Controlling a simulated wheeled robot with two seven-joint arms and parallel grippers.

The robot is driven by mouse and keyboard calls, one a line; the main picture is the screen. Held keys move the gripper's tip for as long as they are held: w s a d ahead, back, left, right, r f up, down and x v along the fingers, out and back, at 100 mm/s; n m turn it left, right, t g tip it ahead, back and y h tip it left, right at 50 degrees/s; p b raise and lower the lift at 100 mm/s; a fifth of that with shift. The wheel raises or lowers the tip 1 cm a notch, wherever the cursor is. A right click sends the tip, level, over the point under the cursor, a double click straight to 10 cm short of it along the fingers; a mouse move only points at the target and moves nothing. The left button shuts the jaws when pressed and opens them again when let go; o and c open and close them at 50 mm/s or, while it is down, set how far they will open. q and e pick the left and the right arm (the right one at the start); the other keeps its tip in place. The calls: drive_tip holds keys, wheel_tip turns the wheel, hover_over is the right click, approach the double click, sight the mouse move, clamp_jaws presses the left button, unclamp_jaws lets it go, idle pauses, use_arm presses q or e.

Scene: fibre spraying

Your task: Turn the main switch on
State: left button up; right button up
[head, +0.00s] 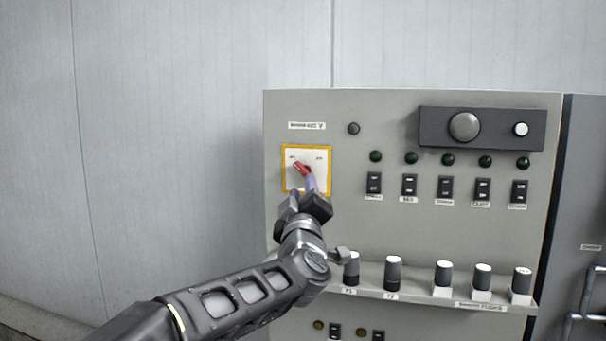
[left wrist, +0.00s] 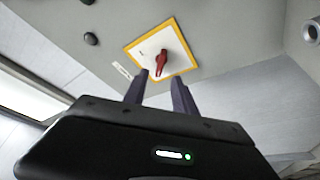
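The main switch is a red rotary handle (head: 301,168) on a white plate with a yellow border (head: 285,177), at the upper left of the grey control panel. In the head view the handle is tilted, its upper end leaning left. My left gripper (head: 306,186) is in front of the plate at the handle's lower end. In the left wrist view the red handle (left wrist: 161,63) lies beyond and between the two fingertips (left wrist: 162,80), which are apart. Whether a finger touches the handle cannot be told. My right gripper is not in view.
The grey panel (head: 400,235) carries a row of black switches (head: 409,186) under green lamps, and a dark box with a large round button (head: 464,127). Several knobs (head: 393,273) stand on a ledge below, right of my left wrist. The wall at left is bare.

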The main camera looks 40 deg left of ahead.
sight(303, 173)
use_arm(q)
drive_tip(key=p+x, duration=0.3)
drive_tip(key=x, duration=0.3)
drive_tip(key=shift+w+a+r, duration=0.1)
drive_tip(key=shift+w+a, duration=0.15)
drive_tip(key=shift+w, duration=0.05)
drive_tip(key=shift+w+a, duration=0.3)
drive_tip(key=shift+w, duration=0.15)
clamp_jaws()
